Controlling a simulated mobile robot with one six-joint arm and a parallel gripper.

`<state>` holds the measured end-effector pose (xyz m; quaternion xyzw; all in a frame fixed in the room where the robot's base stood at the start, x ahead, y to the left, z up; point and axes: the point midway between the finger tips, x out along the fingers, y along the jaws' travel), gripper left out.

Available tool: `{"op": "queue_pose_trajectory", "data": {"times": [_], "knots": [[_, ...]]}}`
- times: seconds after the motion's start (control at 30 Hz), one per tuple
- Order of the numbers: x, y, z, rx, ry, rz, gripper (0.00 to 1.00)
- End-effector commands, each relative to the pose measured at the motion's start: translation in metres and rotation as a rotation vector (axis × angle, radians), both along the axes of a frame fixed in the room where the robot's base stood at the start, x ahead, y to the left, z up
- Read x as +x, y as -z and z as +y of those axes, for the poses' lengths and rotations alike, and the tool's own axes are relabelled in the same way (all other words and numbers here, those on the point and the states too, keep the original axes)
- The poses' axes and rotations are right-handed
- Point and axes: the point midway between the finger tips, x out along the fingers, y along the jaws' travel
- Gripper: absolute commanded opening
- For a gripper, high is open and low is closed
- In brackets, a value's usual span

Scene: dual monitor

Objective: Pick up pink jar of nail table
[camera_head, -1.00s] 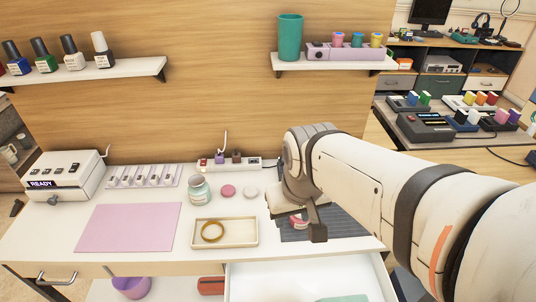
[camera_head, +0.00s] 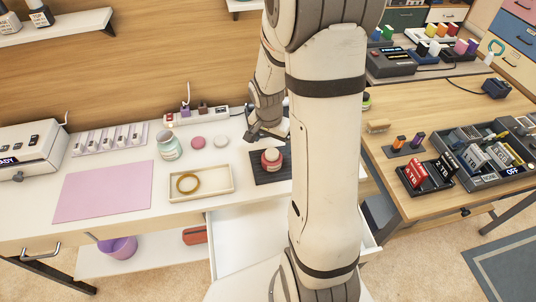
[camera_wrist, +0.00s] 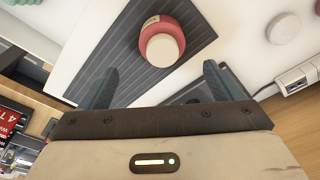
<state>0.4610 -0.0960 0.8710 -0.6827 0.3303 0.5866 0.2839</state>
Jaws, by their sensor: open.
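The pink jar (camera_head: 272,161) stands on the dark ribbed mat (camera_head: 262,178) at the right of the white nail table. It has a reddish-pink body and a pale top. In the wrist view the jar (camera_wrist: 163,45) sits ahead of the fingertips, between their lines, on the mat (camera_wrist: 118,55). My gripper (camera_head: 266,134) is just behind and above the jar in the head view. In the wrist view my gripper (camera_wrist: 160,76) has its two dark fingers spread wide with nothing between them.
A pink disc (camera_head: 198,143), a white disc (camera_head: 221,142) and a teal-tinted jar (camera_head: 170,148) stand left of the mat. A tray (camera_head: 215,193) holds a brown ring. A power strip (camera_head: 212,114) lies at the back. An open drawer (camera_head: 232,232) juts out in front.

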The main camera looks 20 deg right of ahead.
Motion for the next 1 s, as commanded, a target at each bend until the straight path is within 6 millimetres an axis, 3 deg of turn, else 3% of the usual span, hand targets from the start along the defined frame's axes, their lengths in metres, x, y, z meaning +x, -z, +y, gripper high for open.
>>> {"op": "queue_pose_trajectory", "data": {"times": [0.6, 0.9, 1.0], "knots": [[0.008, 0.070, -0.004, 0.001, 0.002, 0.003, 0.86], [0.009, 0.073, -0.005, 0.001, 0.003, 0.000, 0.86], [0.009, 0.073, -0.005, 0.001, 0.003, 0.000, 0.78]]}}
